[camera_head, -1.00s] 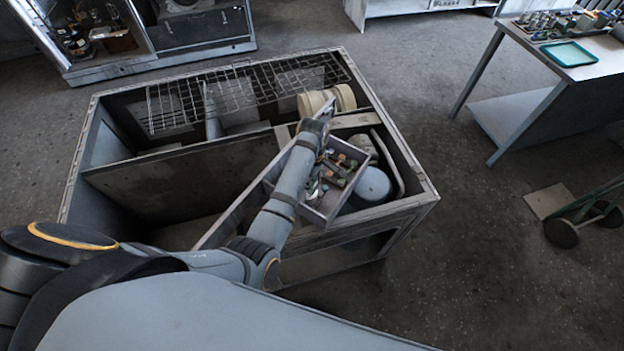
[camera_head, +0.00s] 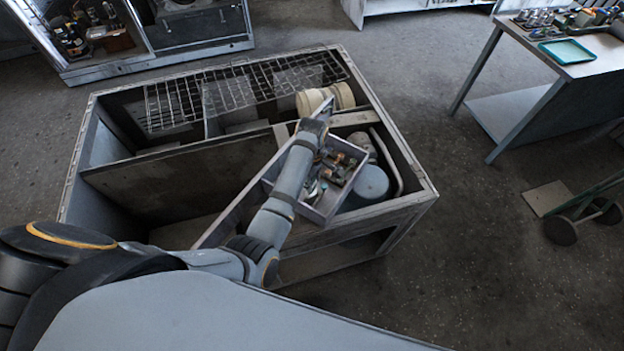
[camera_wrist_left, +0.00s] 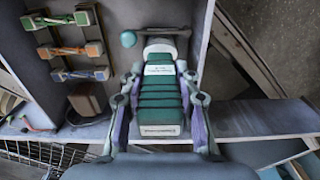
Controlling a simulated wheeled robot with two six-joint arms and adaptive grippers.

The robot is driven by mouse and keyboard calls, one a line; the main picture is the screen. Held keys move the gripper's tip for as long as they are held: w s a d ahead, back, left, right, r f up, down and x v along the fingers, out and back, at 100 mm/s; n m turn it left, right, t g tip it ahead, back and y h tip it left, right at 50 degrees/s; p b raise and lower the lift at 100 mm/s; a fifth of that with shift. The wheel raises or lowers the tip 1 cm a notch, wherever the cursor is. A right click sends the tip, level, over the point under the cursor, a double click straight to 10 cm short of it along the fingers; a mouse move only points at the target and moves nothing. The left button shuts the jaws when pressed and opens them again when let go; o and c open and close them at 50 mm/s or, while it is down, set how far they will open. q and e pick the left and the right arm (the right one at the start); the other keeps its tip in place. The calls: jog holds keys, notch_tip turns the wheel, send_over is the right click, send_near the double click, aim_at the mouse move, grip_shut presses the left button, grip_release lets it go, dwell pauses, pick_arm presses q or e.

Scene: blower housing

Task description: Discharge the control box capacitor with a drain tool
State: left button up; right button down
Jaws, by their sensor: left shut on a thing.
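The open control box (camera_head: 328,207) is a grey tray-like box at the right front of the blower housing (camera_head: 430,190), with several small parts inside. My left arm reaches over it, and its hand largely hides the far end. In the left wrist view my left gripper (camera_wrist_left: 160,80) is shut on a green ribbed tool (camera_wrist_left: 158,103) with white ends and labels, seemingly the drain tool. One finger lies along each side. A small teal round knob (camera_wrist_left: 128,39) shows just left of its far end. I cannot tell which part is the capacitor. My right gripper is out of view.
Parts with coloured wires (camera_wrist_left: 70,50) and a brown block (camera_wrist_left: 83,100) sit left of the tool in the wrist view. A wire rack (camera_head: 235,92) and cream cylinder (camera_head: 345,95) lie at the housing's back. A workbench (camera_head: 530,100) stands at right.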

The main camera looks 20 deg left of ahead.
pick_arm(q)
jog(key=shift+s+f, duration=0.1)
jog(key=shift+f, duration=0.3)
dwell(2.2)
